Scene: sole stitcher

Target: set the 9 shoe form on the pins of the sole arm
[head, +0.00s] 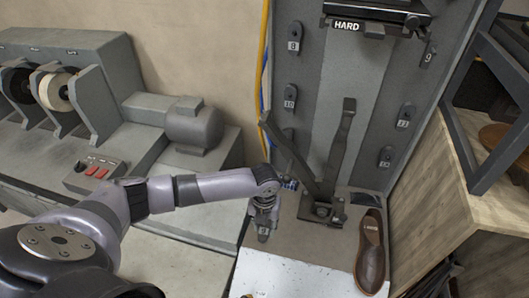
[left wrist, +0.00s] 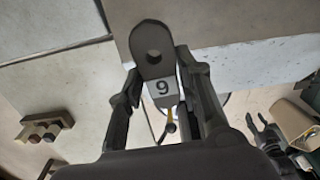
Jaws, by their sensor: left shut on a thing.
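My left gripper (head: 263,228) is low beside the stitcher's bed, left of the sole arm's base. In the left wrist view, the left gripper (left wrist: 160,85) is shut on the grey shoe form (left wrist: 153,52), which bears a 9 label and has a round hole near its far end. The sole arm (head: 343,140) is a dark, angled bar rising from a bracket; a second dark bar slants up to the left. Its pins are too small to make out. A dark clawed shape (left wrist: 267,135), apparently my right gripper, shows at right in the left wrist view; its jaw state is unclear.
Numbered forms, such as 8 (head: 295,38) and 10 (head: 290,97), hang on the grey back panel. A wooden bench (head: 500,190) stands at right, a grey machine (head: 75,85) at left. The pale front surface is clear.

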